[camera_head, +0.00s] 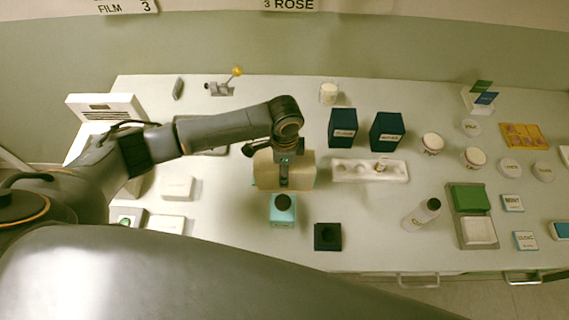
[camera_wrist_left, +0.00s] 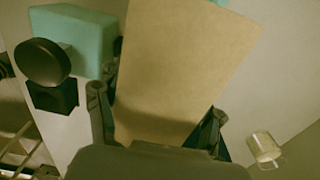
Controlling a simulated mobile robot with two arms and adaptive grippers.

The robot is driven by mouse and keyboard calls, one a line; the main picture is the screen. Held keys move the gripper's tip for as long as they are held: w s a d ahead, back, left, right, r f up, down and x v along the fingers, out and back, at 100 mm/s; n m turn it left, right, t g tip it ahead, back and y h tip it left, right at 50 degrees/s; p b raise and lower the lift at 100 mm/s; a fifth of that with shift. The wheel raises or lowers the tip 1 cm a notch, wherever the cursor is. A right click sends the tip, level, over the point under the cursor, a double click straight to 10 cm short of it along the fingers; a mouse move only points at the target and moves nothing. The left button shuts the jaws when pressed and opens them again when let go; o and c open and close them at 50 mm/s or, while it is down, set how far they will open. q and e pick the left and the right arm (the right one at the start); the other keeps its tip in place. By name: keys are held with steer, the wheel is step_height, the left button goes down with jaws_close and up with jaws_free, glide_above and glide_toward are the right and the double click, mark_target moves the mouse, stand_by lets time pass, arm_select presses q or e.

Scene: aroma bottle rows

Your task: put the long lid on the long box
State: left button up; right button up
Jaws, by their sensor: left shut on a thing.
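My left gripper (camera_head: 284,182) is shut on a tan, board-like piece (camera_head: 301,170), which looks like the long lid, above the middle of the table. In the left wrist view the tan piece (camera_wrist_left: 180,70) fills the space between the fingers (camera_wrist_left: 155,112). A teal sliver (camera_wrist_left: 220,2) shows at its far edge; what it belongs to is hidden, and I cannot tell if the lid touches anything below. A long white box-like holder (camera_head: 345,172) with round openings and a small item in it lies just right of the lid. My right gripper is not in view.
Two dark blue boxes (camera_head: 343,127) stand behind the white holder. A glass candle (camera_head: 328,92) is farther back.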

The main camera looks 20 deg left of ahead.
arm_select(q)
steer(key=shift+p, duration=0.45)
stand_by(0.6)
steer(key=shift+f, duration=1.1)
stand_by(0.9)
steer(key=shift+f, duration=0.35)
stand_by(0.6)
steer(key=o, duration=1.3)
steer(key=shift+r, duration=0.1)
